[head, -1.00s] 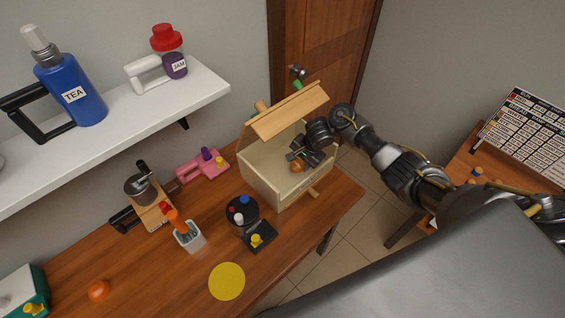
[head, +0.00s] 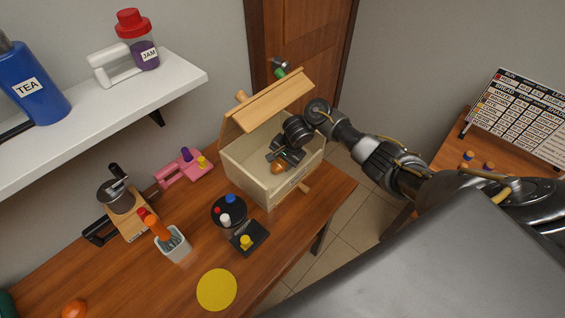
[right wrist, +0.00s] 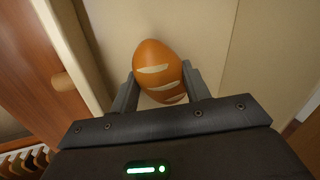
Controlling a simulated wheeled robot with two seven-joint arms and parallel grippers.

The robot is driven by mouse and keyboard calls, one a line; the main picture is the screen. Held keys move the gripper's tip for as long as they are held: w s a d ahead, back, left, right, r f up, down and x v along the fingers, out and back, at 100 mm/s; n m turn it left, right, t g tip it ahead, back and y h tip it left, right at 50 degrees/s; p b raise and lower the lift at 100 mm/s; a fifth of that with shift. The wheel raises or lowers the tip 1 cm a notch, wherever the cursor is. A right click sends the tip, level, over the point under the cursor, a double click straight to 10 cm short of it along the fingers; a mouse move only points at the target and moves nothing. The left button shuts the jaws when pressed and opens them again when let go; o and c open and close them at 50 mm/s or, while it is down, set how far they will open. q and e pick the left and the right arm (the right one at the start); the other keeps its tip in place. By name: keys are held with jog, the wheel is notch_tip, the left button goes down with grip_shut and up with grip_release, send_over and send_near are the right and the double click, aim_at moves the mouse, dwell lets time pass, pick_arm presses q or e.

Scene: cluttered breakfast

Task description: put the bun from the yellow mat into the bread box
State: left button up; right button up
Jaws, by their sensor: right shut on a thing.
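The bread box (head: 247,178) is a pale wooden box on the table with its lid (head: 268,101) raised. My right gripper (head: 280,163) reaches into its open top. The right gripper is shut on the bun (head: 277,169), which is brown with pale slashes. In the right wrist view the bun (right wrist: 157,68) sits between the two fingers, above the pale floor of the box; whether it touches the floor I cannot tell. The round yellow mat (head: 217,289) lies empty near the table's front edge. My left gripper is not in view.
A dark round stand with pegs (head: 229,211), a grey cup with an orange-handled thing (head: 173,244), a coffee grinder (head: 121,199) and a pink toy-like piece (head: 184,167) stand left of the box. A white shelf (head: 180,88) hangs above, holding tea and jam.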

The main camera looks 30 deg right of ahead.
jog(key=shift+d+f, duration=0.1)
jog(key=o, duration=1)
jog(key=shift+s+d, duration=0.1)
jog(key=shift+s, duration=0.05)
jog(key=p+v, duration=0.6)
jog(key=v, duration=0.6)
jog(key=shift+d, duration=0.1)
